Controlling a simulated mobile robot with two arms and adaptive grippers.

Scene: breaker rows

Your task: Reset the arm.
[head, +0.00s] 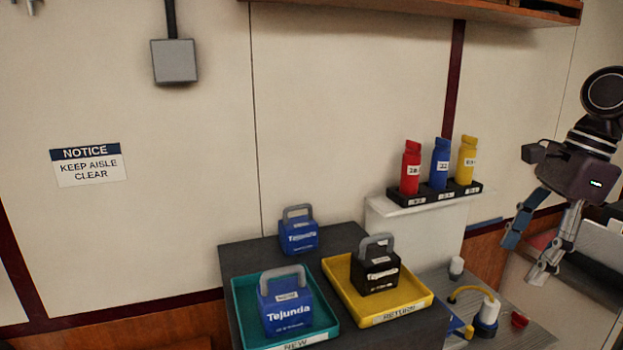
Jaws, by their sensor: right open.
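My right gripper (528,254) hangs at the right side of the picture, fingers spread and pointing down. It is empty and clear of the wall shelf and the low bench. A blue Tejunda block with a grey handle (287,312) sits in the teal NEW tray (242,318). A black block with a grey handle (374,272) sits in the yellow RETURN tray (413,300). Another blue block (298,237) stands on the dark stand behind the trays.
Red (410,168), blue (440,164) and yellow (466,160) bottles stand in a black rack on a white wall shelf (405,208). A low grey bench (520,335) holds small items. A KEEP AISLE CLEAR notice (89,165) and a grey box (174,61) are on the wall.

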